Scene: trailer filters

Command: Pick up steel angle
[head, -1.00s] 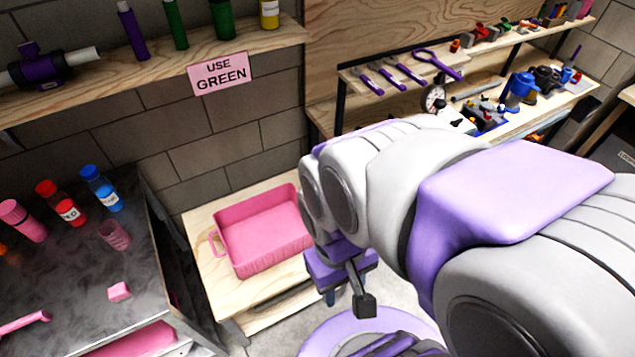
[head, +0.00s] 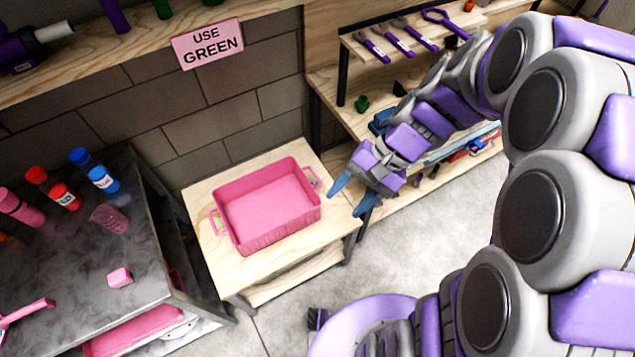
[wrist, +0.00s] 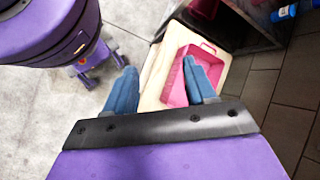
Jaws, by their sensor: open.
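I cannot make out a steel angle in either view. My gripper (head: 353,195) is open and empty, with its two blue fingers apart. In the head view it hangs to the right of the pink tray (head: 240,238), by the right edge of the small wooden table (head: 207,262). In the wrist view, my gripper (wrist: 163,82) has the table and the pink tray (wrist: 177,94) beyond its fingers, with the right finger covering part of the tray. The tray looks empty.
A dark bench (head: 130,225) with bottles and pink items stands left. A wooden workbench (head: 330,90) with tools and small parts is behind my arm. A pink "USE GREEN" sign (head: 208,44) hangs on the upper shelf.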

